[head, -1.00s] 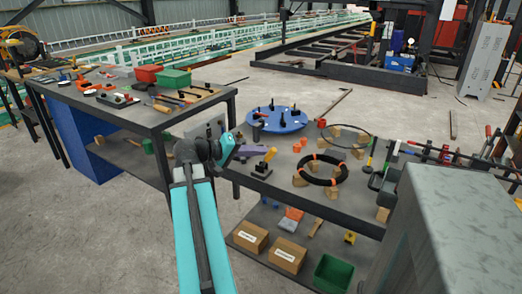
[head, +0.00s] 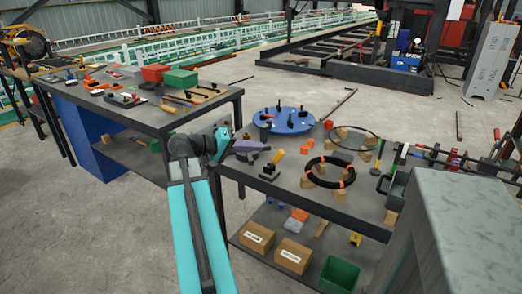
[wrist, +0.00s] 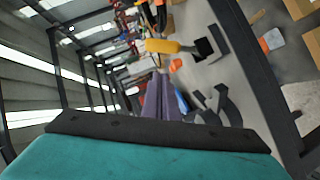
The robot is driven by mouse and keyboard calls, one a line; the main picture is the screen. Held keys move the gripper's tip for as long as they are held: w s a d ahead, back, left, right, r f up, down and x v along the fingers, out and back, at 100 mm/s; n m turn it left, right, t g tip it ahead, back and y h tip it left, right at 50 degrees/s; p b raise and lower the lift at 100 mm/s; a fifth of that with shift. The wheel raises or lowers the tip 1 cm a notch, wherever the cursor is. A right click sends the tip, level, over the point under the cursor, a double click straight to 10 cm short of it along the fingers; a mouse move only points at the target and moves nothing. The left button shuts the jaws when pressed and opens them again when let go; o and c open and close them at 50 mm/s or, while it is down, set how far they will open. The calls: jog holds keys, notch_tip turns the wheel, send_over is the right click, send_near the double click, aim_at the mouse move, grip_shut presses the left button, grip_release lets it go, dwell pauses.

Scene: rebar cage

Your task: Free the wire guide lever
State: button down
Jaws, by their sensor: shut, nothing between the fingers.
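A small lever with a yellow handle (head: 277,157) stands on a black base (head: 268,172) near the left end of the right-hand workbench. It looks like the wire guide lever. Its yellow handle also shows in the wrist view (wrist: 165,46), above the fingertips and apart from them. My gripper (head: 264,148) is just left of the lever in the head view, with purple fingers close together and empty. The fingers also show in the wrist view (wrist: 160,90). I cannot tell what, if anything, blocks the lever.
A blue round plate (head: 285,121) with black knobs lies behind the lever. A black ring with orange bands (head: 330,172) rests on wooden blocks to the right. The left bench (head: 150,118) carries tools and bins. A grey cabinet (head: 465,220) stands at the front right.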

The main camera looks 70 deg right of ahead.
jog(key=v, duration=0.9)
jog(key=shift+a, duration=0.1)
dwell(0.3)
